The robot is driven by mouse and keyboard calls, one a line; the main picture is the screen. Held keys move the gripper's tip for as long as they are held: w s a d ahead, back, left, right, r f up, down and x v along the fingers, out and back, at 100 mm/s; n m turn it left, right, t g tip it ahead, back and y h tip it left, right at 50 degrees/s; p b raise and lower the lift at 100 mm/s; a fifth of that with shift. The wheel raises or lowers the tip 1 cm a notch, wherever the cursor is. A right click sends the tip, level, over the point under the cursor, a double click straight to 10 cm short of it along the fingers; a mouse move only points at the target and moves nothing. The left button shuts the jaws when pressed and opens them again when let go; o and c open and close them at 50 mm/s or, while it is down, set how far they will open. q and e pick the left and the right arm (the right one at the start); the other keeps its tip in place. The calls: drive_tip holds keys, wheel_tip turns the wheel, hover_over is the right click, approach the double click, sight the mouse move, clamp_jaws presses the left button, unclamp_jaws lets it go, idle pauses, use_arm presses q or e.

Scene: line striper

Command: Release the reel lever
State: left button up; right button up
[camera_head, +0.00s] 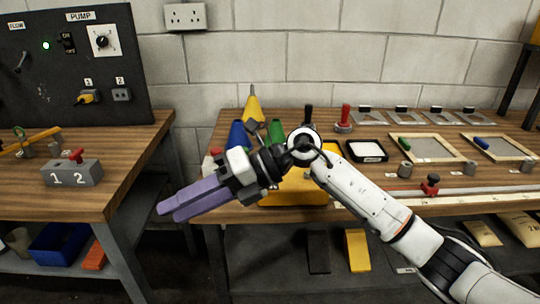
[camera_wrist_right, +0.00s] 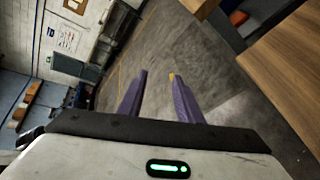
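My right gripper (camera_head: 168,212) reaches in from the right in the head view. Its purple fingers point left, over the gap between the two benches, and hold nothing. In the right wrist view the fingers (camera_wrist_right: 158,76) stand apart with bare floor beyond them. No part is plainly recognisable as the reel lever. A small dark device with a red top (camera_head: 430,184) sits by a pale strip on the right bench, well away from the gripper. My wrist and forearm hide part of a yellow object (camera_head: 298,190) on that bench. My left gripper is not in view.
The left bench carries a pump panel (camera_head: 70,60) and a grey block marked 1 and 2 (camera_head: 72,173). Open space lies between the benches.

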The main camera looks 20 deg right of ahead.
drive_tip(key=w+d+r+t+h, duration=0.1)
drive_tip(key=w+d+r+h, duration=0.25)
drive_tip(key=d, duration=0.35)
drive_tip(key=w+d+r+m+t+h, duration=0.1)
drive_tip(key=w+d+r+h, duration=0.1)
drive_tip(key=d+h, duration=0.35)
drive_tip(key=w+d+r+t+h, duration=0.1)
drive_tip(key=w+d+r+h, duration=0.2)
drive_tip(key=d, duration=0.6)
drive_tip(key=p+x, duration=0.1)
drive_tip(key=x, duration=0.8)
drive_tip(key=shift+w+a+f, duration=0.2)
drive_tip(key=shift+a, duration=0.05)
clamp_jaws()
